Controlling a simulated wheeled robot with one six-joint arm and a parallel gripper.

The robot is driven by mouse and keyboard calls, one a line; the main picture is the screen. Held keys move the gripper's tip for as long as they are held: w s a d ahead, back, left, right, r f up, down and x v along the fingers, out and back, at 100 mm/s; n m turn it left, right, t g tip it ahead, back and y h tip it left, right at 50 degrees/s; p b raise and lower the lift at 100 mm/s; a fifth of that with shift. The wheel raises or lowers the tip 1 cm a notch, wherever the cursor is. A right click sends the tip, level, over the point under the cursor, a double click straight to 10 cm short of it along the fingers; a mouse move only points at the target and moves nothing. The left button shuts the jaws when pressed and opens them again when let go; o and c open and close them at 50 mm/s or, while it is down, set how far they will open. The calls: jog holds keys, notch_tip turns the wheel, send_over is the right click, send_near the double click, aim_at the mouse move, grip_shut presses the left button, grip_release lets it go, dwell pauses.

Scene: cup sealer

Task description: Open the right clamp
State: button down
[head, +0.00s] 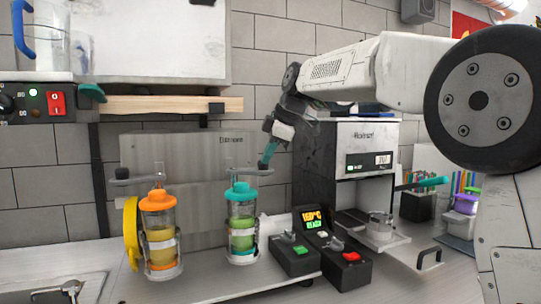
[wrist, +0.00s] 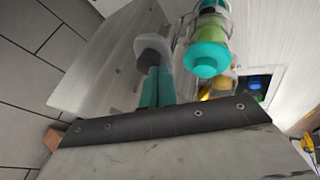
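The right clamp has a grey lever (head: 240,170) above a clear cup with a teal lid (head: 240,191), in front of a metal back panel. My gripper (head: 265,161) comes down from the upper right, with its teal fingertips close to the lever's right end. In the wrist view, the two teal fingers (wrist: 155,86) are side by side with hardly any gap. A pale grey rounded part (wrist: 152,47) lies just beyond their tips; I cannot tell whether they touch it. The teal lid (wrist: 207,58) is to their right.
The left clamp's lever (head: 122,175) is beside a cup with an orange lid (head: 157,200). Two dark control boxes (head: 294,257) stand right of the cups. A wooden shelf edge (head: 165,104) is above.

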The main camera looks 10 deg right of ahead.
jog(key=shift+w+d+f+n+g, duration=0.15)
jog(key=shift+w+n+g, duration=0.15)
jog(key=shift+w+n, duration=0.25)
jog(key=shift+w+d, duration=0.2)
jog(key=shift+w, duration=0.3)
jog(key=s+f+v, duration=0.1)
jog(key=s+v, duration=0.1)
jog(key=v, duration=1.1)
jog(key=shift+s+d, duration=0.15)
jog(key=shift+s, duration=0.05)
